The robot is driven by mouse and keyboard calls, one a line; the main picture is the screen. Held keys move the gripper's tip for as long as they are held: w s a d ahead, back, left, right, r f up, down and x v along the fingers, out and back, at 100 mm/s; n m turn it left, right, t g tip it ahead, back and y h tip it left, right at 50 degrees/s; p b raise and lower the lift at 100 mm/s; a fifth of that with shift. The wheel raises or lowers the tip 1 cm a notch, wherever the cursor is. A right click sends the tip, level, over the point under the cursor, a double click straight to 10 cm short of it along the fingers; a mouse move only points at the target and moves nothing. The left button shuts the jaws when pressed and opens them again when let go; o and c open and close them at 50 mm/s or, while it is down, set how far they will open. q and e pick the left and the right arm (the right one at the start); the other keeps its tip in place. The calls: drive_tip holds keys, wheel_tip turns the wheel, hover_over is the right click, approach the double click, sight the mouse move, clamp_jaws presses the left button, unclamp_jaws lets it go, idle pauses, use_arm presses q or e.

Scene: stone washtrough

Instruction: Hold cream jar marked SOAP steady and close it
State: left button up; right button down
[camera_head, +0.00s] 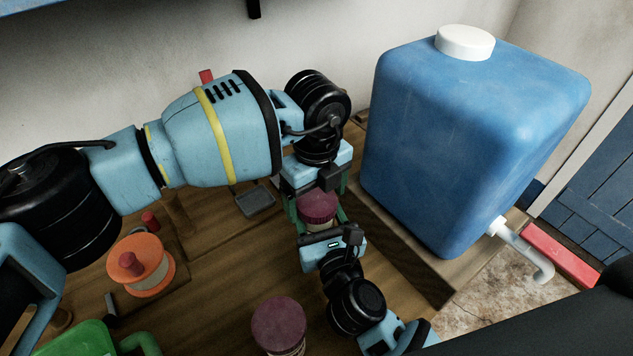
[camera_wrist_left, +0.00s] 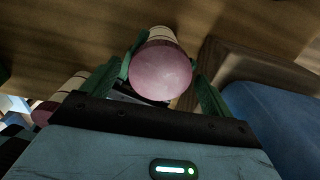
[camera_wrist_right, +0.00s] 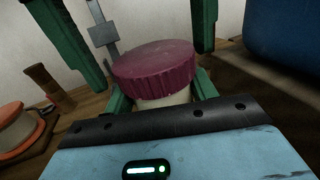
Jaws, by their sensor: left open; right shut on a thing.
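A jar with a ribbed purple lid (camera_head: 318,205) stands between my two grippers. In the right wrist view the lid (camera_wrist_right: 155,68) sits over the cream body (camera_wrist_right: 165,102). My right gripper (camera_wrist_right: 161,95) is shut on this body, low under the lid. My left gripper (camera_head: 316,193) comes from above and is open, with its green fingers apart on either side of the lid. The left wrist view looks onto the lid's smooth top (camera_wrist_left: 160,70). No SOAP marking is visible, and I cannot tell how tightly the lid sits.
A second purple-lidded jar (camera_head: 278,325) stands nearer on the wooden top. An orange spool (camera_head: 156,276), a green container (camera_head: 75,340) and a small grey tray (camera_head: 256,201) lie to the left. A big blue water canister (camera_head: 465,130) stands close on the right.

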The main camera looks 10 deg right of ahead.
use_arm(q)
drive_tip(key=shift+f, duration=0.2)
drive_tip(key=c, duration=1)
drive_tip(key=m, duration=0.3)
drive_tip(key=shift+m, duration=0.4)
drive_tip(key=m, duration=0.4)
drive_tip(key=shift+m, duration=0.4)
drive_tip(key=m, duration=0.7)
drive_tip(key=shift+m, duration=0.3)
drive_tip(key=o, duration=1.1)
drive_tip(key=shift+c, duration=0.2)
